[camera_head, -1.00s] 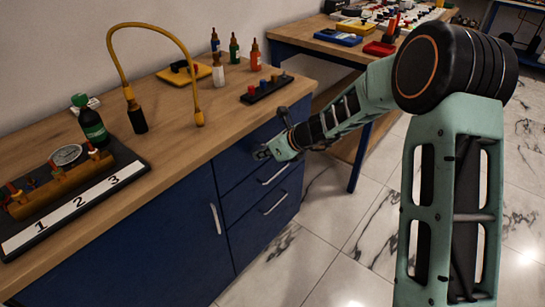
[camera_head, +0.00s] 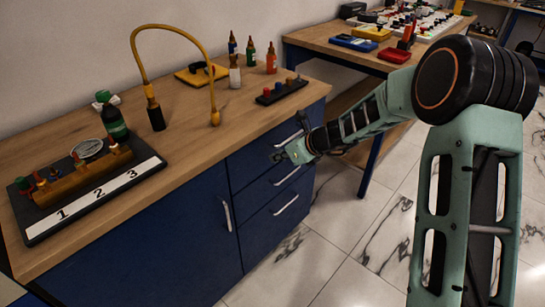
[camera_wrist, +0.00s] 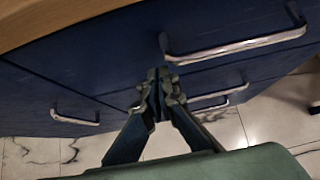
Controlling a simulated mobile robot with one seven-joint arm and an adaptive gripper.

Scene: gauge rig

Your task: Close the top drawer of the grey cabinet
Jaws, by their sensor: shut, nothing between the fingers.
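The cabinet is dark blue in these pictures, under a wooden worktop. Its top drawer (camera_head: 252,157) is at the upper right of the front, and its bar handle (camera_head: 288,140) shows just behind my gripper. The drawer looks nearly flush with the front, but I cannot tell whether a small gap is left. My gripper (camera_head: 279,156) is shut and empty in front of the drawers. In the wrist view its fingertips (camera_wrist: 160,82) are together, below and left of a large bar handle (camera_wrist: 235,48), apart from it.
Two lower drawers with bar handles (camera_head: 286,175) and a door with a vertical handle (camera_head: 226,214) are on the same front. A gauge rig (camera_head: 85,185), bottles and a yellow hose stand on the worktop. The tiled floor (camera_head: 335,235) before the cabinet is clear.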

